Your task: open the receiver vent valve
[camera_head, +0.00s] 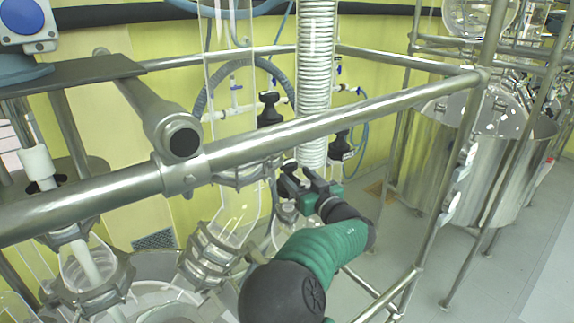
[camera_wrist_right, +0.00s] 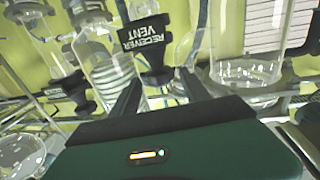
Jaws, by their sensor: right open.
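The receiver vent valve (camera_wrist_right: 146,42) shows in the right wrist view as a black handle with white "RECEIVER VENT" lettering. Its narrow lower end lies between the two dark fingers of my right gripper (camera_wrist_right: 162,88) in that view. The fingers are open, with a visible gap on either side of the handle. In the head view my right gripper (camera_head: 292,180) is beyond the front rail, just below the white ribbed hose. I cannot tell for sure which black handle there is the receiver vent. My left gripper is not in view.
Black handles (camera_head: 270,110) and (camera_head: 340,146) stand on either side of the ribbed hose (camera_head: 315,80). Glass vessels (camera_head: 235,215) stand left of my arm. A steel tank (camera_head: 480,165) stands at the right.

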